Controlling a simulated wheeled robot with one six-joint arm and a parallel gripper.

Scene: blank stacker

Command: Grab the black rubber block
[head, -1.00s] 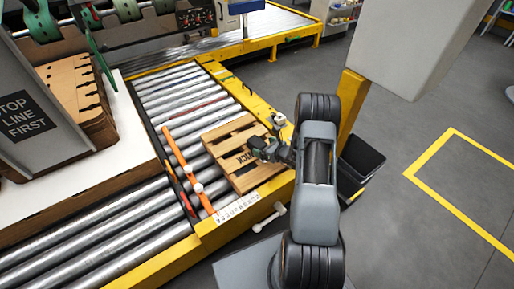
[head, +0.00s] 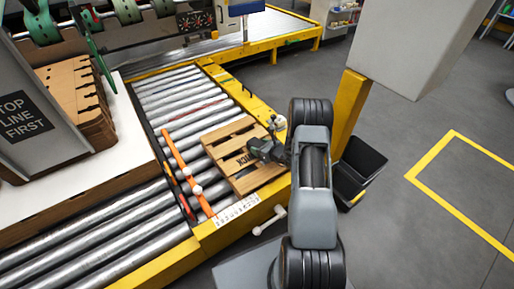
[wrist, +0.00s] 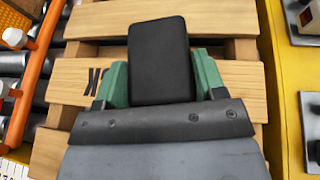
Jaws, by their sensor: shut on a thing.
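The black rubber block (wrist: 158,62) shows in the middle of the wrist view, a dark rectangle with rounded corners. My gripper (wrist: 160,84) has its green fingers on the block's left and right sides and is shut on it. In the head view, my gripper (head: 258,148) is over the wooden pallet (head: 262,179) on the roller conveyor. The block is too small and dark to tell from the gripper there. Whether the block touches the pallet's slats cannot be told.
An orange bar with white knobs (head: 183,165) lies across the rollers left of the pallet. The conveyor's yellow frame (head: 240,222) runs along the near edge. A black bin (head: 358,165) stands on the floor to the right. A cardboard stack (head: 75,95) is at the left.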

